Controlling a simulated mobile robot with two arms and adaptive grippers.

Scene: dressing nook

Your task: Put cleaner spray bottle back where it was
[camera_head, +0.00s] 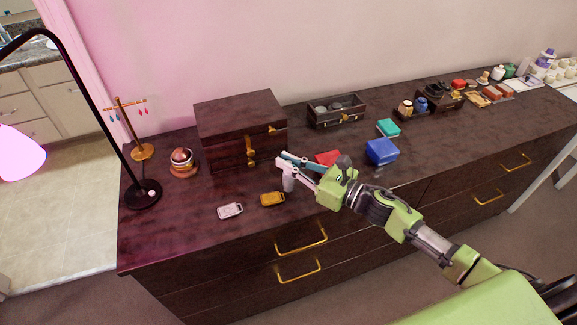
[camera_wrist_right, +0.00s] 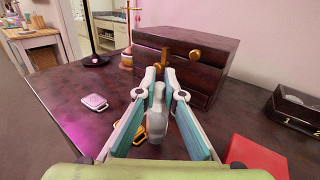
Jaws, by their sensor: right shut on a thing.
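The cleaner spray bottle (camera_wrist_right: 157,118) is small and pale grey-white. It stands roughly upright between the fingers of my right gripper (camera_wrist_right: 160,88) in the right wrist view. In the head view, my right gripper (camera_head: 283,166) is shut on the bottle (camera_head: 289,182), in front of the dark wooden box. The fingers hide part of the bottle, and I cannot tell whether its base touches the dresser top. My left gripper is not in view.
The dark dresser top (camera_head: 185,235) holds a wooden box (camera_head: 240,125), a white tag (camera_head: 230,211), a yellow tag (camera_head: 272,199), a red item (camera_head: 327,157), a blue box (camera_head: 381,151) and a lamp base (camera_head: 143,194). The front left of the dresser top is clear.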

